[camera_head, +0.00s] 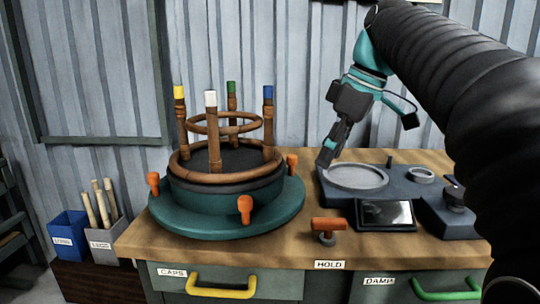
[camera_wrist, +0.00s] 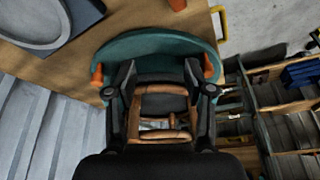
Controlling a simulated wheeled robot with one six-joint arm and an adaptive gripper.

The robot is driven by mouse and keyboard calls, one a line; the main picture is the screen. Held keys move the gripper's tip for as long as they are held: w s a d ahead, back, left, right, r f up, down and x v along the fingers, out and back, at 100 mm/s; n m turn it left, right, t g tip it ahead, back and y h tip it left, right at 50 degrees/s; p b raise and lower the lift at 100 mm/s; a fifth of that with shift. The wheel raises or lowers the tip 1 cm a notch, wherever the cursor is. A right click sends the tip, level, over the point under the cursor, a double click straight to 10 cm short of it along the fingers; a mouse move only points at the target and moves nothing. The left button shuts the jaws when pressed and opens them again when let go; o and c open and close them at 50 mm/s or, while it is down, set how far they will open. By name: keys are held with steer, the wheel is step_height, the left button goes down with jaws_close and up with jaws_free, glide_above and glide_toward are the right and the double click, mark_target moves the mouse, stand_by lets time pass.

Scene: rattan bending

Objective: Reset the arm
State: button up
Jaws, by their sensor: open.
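My arm comes in from the upper right in the head view. My gripper (camera_head: 328,155) points down over the left side of the dark station with the round plate (camera_head: 356,177). In the wrist view my gripper (camera_wrist: 160,80) shows its two black fingers spread apart with nothing held between them. Beyond the fingers is the teal turntable (camera_head: 222,217) with a rattan stool frame on it, which is apart from my gripper. The frame has upright posts with yellow, white, green and blue caps and a raised rattan ring (camera_head: 225,124).
Orange clamps (camera_head: 245,208) stand around the turntable. An orange-handled piece (camera_head: 328,226) sits at the bench front. A small dark screen (camera_head: 386,213) is set in the station. Blue (camera_head: 70,236) and grey (camera_head: 104,239) bins stand left of the bench. Drawers have yellow and green handles.

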steer(key=s+d+f+m+t+h, duration=0.2)
steer(key=s+f+m, duration=0.4)
steer(key=s+f, duration=0.3)
steer(key=s+d+f+m+t+h, duration=0.1)
steer(key=s+f+m, duration=0.5)
steer(key=f, duration=1.1)
steer(key=s+d, duration=0.1)
steer(key=s, duration=0.3)
steer(key=shift+d+t+h, duration=0.3)
steer(key=shift+t+h, duration=0.1)
steer(key=shift+c, duration=0.3)
